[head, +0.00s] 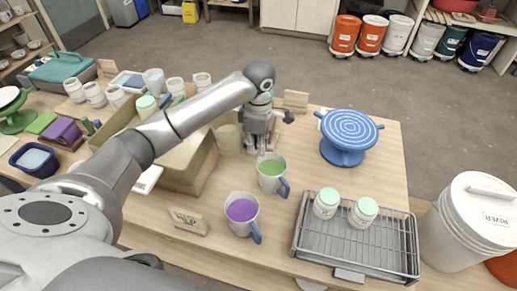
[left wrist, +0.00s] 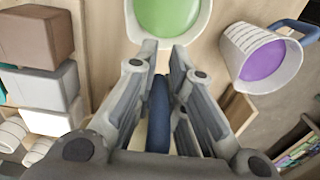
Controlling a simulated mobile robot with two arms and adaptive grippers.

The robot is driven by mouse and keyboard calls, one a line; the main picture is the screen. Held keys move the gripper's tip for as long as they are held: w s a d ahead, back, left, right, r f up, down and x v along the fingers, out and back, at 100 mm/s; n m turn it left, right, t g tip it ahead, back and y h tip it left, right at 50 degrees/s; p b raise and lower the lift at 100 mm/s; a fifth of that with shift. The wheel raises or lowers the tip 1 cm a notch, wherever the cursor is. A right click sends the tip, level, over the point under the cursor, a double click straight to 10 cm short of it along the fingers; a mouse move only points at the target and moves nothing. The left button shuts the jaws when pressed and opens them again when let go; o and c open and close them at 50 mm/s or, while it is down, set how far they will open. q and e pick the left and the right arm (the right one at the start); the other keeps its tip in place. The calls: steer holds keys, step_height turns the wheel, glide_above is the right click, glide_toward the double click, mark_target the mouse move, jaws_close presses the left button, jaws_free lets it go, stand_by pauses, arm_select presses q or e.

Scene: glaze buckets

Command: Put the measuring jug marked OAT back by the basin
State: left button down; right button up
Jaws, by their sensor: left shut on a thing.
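My left gripper (head: 262,146) is low over the table, behind the jug with green liquid (head: 271,173). In the left wrist view the gripper (left wrist: 160,92) is shut on a blue handle (left wrist: 158,112). A pale beige vessel (head: 229,140) stands close beside the gripper in the head view; the handle seems to belong to it, but the join is hidden. The green jug (left wrist: 172,14) is just beyond the fingertips. A jug with purple liquid (head: 242,209) stands nearer; it also shows in the left wrist view (left wrist: 262,56). I cannot read any OAT mark or identify the basin for certain.
A wire rack (head: 310,242) with two green-lidded jars stands at the front right. A blue striped turntable (head: 346,150) is behind it. A small wooden sign (head: 188,221) and a long tan box (head: 190,180) stand to the left. A white bucket (head: 455,235) stands right of the table.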

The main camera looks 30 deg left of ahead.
mark_target(259, 160)
arm_select(q)
steer(key=shift+w+f+p, duration=0.3)
steer(key=shift+f+p, duration=0.2)
step_height(259, 160, down, 2)
steer(key=shift+f+p, duration=0.1)
steer(key=shift+p, duration=0.5)
steer(key=shift+f, duration=0.2)
arm_select(e)
step_height(259, 160, up, 2)
steer(key=shift+a+r, duration=0.1)
steer(key=shift+a, duration=0.05)
arm_select(q)
steer(key=shift+f, duration=0.1)
arm_select(e)
steer(key=shift+a, duration=0.1)
